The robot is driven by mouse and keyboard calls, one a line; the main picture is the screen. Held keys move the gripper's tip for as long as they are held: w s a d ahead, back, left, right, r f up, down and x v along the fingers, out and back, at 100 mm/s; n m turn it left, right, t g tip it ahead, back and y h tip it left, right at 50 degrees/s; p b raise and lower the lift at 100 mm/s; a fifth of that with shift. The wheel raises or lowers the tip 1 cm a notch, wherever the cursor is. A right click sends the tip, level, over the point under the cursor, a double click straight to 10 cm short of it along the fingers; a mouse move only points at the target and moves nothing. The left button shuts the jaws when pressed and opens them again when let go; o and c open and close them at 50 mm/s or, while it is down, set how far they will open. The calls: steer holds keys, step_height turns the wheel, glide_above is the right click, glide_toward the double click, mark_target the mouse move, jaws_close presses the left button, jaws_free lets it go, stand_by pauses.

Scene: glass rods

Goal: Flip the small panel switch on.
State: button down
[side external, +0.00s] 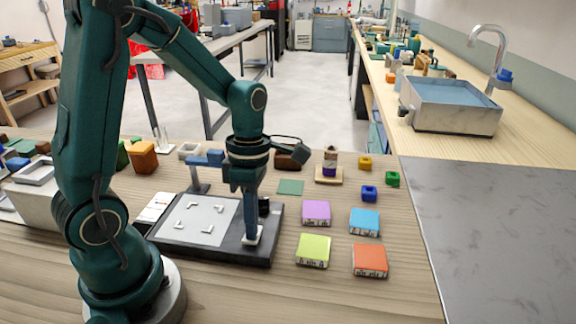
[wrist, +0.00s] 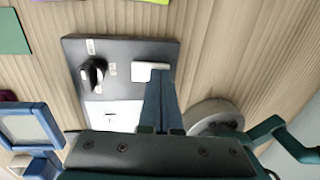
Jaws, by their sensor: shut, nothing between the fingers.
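A dark panel (side external: 215,254) lies on the wooden table, with a pale plate marked by white corner brackets (side external: 200,219). A small white switch (side external: 256,236) sits near its front right corner; it also shows in the wrist view (wrist: 143,72). My gripper (side external: 250,236) points down with its fingers shut and empty, tips at the switch. In the wrist view the fingertips (wrist: 161,76) overlap the switch's right end; touching cannot be made out. Which way the switch is tipped cannot be told. A black knob (wrist: 94,73) stands beside it on the panel.
Purple (side external: 316,211), blue (side external: 364,221), lime (side external: 313,251) and orange (side external: 370,260) blocks lie right of the panel. A blue-topped stand (side external: 199,186) rises at the panel's back edge. Bare table lies at the front right.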

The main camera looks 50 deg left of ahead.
steer(key=shift+s+d+f, duration=0.1)
steer(key=shift+f, duration=0.1)
stand_by(0.3)
steer(key=shift+w+a+r, duration=0.1)
steer(key=shift+w+a, duration=0.5)
steer(key=shift+a, duration=0.05)
steer(key=shift+r, duration=0.15)
step_height(320, 180, up, 14)
steer(key=w+a, duration=0.1)
steer(key=shift+w+a+f, duration=0.2)
steer(key=shift+w+a, duration=0.05)
stand_by(0.3)
